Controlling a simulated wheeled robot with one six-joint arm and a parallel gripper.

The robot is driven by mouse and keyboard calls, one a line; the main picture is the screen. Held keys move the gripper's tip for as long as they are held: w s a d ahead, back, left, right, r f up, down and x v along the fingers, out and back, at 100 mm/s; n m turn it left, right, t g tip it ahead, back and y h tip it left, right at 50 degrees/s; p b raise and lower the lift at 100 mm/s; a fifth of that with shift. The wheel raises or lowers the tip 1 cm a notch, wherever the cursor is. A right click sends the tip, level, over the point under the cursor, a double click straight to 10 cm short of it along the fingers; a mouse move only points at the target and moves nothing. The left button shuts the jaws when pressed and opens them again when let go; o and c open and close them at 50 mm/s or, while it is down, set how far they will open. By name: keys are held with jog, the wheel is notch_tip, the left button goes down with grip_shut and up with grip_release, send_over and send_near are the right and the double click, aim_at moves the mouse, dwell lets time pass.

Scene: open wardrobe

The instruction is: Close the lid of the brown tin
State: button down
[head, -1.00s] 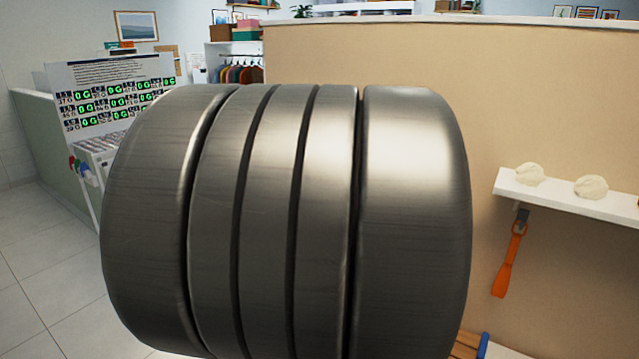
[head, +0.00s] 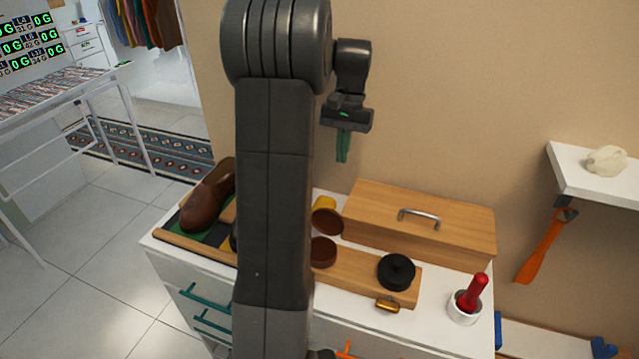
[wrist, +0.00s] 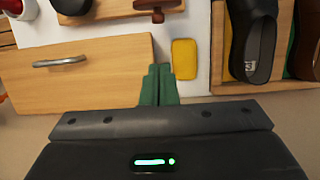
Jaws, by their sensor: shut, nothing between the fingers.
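The brown tin (head: 323,252) sits on a wooden board on the cabinet top, partly hidden behind my arm in the head view. Its round brown lid (head: 327,221) stands open, tilted up at the tin's back. In the wrist view a brown part of the tin (wrist: 152,4) shows at the top edge, cut off by the frame. My gripper (head: 343,148) is shut and empty, with green fingers pointing down, well above and behind the tin. The closed fingers also show in the wrist view (wrist: 158,85).
A wooden box (head: 430,215) with a metal handle stands behind the tin. A black round tin (head: 397,271) is to its right, and a yellow block (wrist: 185,59) is near the wall. Brown shoes (head: 208,200) lie in a tray at left. A white cup (head: 464,306) holds a red-handled item.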

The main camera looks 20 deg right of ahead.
aim_at(330, 218)
jog(key=s+a+f, duration=0.1)
jog(key=f, duration=0.2)
jog(key=s+a+f+p, duration=0.1)
jog(key=s+f, duration=0.1)
jog(key=f, duration=0.1)
jog(key=s+a+f+p, duration=0.1)
jog(key=s+a+f, duration=0.1)
jog(key=f, duration=0.1)
jog(key=shift+s+f, duration=0.15)
jog(key=shift+s, duration=0.1)
jog(key=shift+s+d+b, duration=0.1)
jog(key=shift+b, duration=0.2)
